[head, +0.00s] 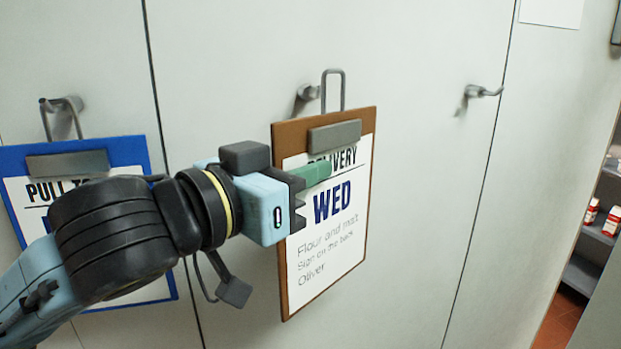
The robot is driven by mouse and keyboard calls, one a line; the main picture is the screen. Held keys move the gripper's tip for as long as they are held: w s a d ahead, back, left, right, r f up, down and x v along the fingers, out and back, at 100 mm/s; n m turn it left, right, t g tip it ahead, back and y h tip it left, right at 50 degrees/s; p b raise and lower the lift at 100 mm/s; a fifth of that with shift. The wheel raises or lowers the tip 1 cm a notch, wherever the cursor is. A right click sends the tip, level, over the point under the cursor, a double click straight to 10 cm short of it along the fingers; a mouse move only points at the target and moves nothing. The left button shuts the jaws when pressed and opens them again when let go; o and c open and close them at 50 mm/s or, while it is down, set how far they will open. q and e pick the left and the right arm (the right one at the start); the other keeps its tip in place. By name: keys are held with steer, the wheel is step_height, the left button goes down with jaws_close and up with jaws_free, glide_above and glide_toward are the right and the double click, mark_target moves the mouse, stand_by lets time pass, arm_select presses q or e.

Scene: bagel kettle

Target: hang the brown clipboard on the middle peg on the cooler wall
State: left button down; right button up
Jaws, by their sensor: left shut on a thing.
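The brown clipboard (335,232) is upright at the middle of the head view, its face turned somewhat to the right. It carries a white sheet reading DELIVERY and WED, a grey clip, and a wire loop (343,92) above. The middle peg (309,92) on the cooler wall shows just left of the loop. My left gripper (308,183) is shut on the clipboard's left edge, with a green finger part across the front of the sheet. My right gripper is not in view.
A blue clipboard (159,155) hangs by its loop at the left peg (73,104), partly behind my left arm. The right peg (482,91) is empty, with bare cooler wall (435,190) around it. Shelves with small red-and-white containers (591,212) stand at the far right.

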arm_select(q)
steer(key=w+a+f, duration=0.1)
steer(key=w+a, duration=0.1)
steer(key=w, duration=0.3)
steer(key=shift+w+f+b, duration=0.35)
steer(key=shift+w+b, duration=0.05)
steer(key=shift+b, duration=0.05)
steer(key=shift+w+a+f, duration=0.1)
steer(key=shift+f, duration=0.05)
stand_by(0.8)
